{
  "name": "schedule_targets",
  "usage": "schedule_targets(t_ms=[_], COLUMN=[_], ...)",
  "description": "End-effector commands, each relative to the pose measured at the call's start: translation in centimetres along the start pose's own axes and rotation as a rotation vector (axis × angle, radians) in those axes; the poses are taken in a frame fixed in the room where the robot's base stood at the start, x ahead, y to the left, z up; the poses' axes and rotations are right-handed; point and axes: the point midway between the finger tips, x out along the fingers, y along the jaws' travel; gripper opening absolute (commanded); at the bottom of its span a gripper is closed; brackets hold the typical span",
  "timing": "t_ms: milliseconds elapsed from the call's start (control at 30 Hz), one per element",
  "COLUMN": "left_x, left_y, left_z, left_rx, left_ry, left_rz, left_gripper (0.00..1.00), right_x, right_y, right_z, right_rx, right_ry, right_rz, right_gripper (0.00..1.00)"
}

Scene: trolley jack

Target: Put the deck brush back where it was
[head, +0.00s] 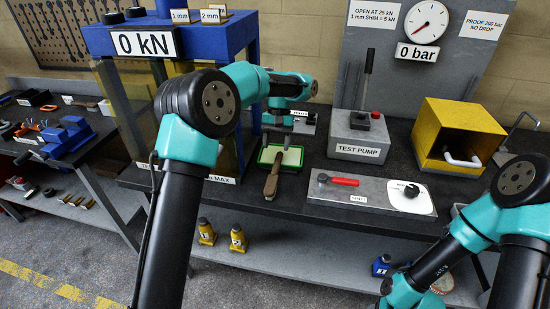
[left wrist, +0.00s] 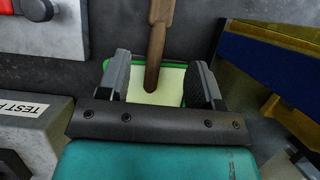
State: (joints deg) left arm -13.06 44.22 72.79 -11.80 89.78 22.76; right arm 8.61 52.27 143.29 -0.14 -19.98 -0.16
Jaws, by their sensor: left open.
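The deck brush (head: 272,181) has a brown wooden body and lies with one end over a green-rimmed tray with a pale inside (head: 292,157), the other end toward the bench's front edge. In the left wrist view the brush (left wrist: 158,35) comes down from the top, its narrow rounded end over the pale surface of the tray (left wrist: 137,82). My left gripper (head: 278,132) is above the tray, open and empty. In the left wrist view its fingers (left wrist: 163,78) stand either side of the narrow end, apart from it. My right gripper is outside the view.
A yellow box (head: 430,130) is further right. A blue press frame (head: 235,35) rises close on the left.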

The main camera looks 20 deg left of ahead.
Motion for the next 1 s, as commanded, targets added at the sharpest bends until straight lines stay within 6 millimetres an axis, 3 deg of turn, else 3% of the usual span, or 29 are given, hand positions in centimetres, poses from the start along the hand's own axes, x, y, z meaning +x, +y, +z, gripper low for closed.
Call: schedule_targets(t_ms=[267, 1000], left_x=[-2.4, -2.4], left_y=[0.0, 0.0], left_z=[-0.1, 0.0], left_rx=[-0.001, 0.0], left_ry=[0.0, -0.001], left_rz=[0.0, 0.0], left_gripper=[0.59, 0.59], right_x=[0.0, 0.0], right_y=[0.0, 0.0], right_z=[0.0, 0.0], right_rx=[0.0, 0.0], right_ry=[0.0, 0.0], right_rz=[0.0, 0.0], right_gripper=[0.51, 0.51])
